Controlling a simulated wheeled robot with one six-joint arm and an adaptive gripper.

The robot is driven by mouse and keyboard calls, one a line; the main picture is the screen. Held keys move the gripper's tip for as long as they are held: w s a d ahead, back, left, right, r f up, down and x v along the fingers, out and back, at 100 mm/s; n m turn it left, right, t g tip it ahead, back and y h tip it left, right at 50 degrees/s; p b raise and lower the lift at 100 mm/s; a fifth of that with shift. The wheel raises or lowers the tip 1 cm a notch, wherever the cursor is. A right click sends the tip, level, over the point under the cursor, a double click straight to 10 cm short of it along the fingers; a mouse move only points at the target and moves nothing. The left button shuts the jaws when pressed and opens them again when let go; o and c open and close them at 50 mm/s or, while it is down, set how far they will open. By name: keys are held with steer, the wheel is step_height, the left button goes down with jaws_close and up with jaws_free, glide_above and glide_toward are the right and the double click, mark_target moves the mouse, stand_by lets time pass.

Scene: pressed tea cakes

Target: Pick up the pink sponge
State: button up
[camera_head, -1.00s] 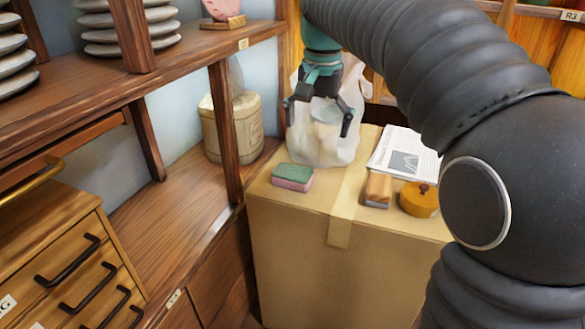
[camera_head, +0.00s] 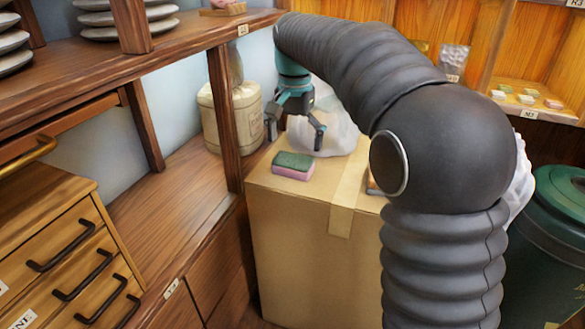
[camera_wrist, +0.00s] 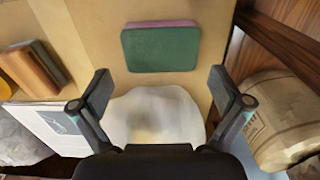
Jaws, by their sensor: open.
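The pink sponge (camera_head: 292,172) has a green top layer and lies flat near the left edge of a cardboard box top. In the wrist view its green face (camera_wrist: 160,48) shows, with a thin pink strip along its far edge. My gripper (camera_head: 296,146) is open and empty above the box, over the back side of the sponge. In the wrist view my gripper (camera_wrist: 163,97) has its fingers spread wide, with the sponge beyond the fingertips and between their lines. Nothing touches the sponge.
The cardboard box (camera_head: 290,232) bears a white plastic bag (camera_head: 335,135) behind the sponge. A printed sheet (camera_wrist: 62,130) and a wooden block (camera_wrist: 35,66) lie to one side. A wooden shelf post (camera_head: 226,125) and a beige canister (camera_head: 246,115) stand close by on the left.

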mark_target(293, 159)
steer(key=shift+s+a+f+b, duration=0.1)
steer(key=shift+f+b, duration=0.2)
steer(key=shift+f, duration=1.05)
steer(key=shift+s+f+b, duration=0.1)
steer(key=shift+f+b, duration=0.15)
steer(key=shift+f, duration=1.1)
steer(key=c, duration=0.4)
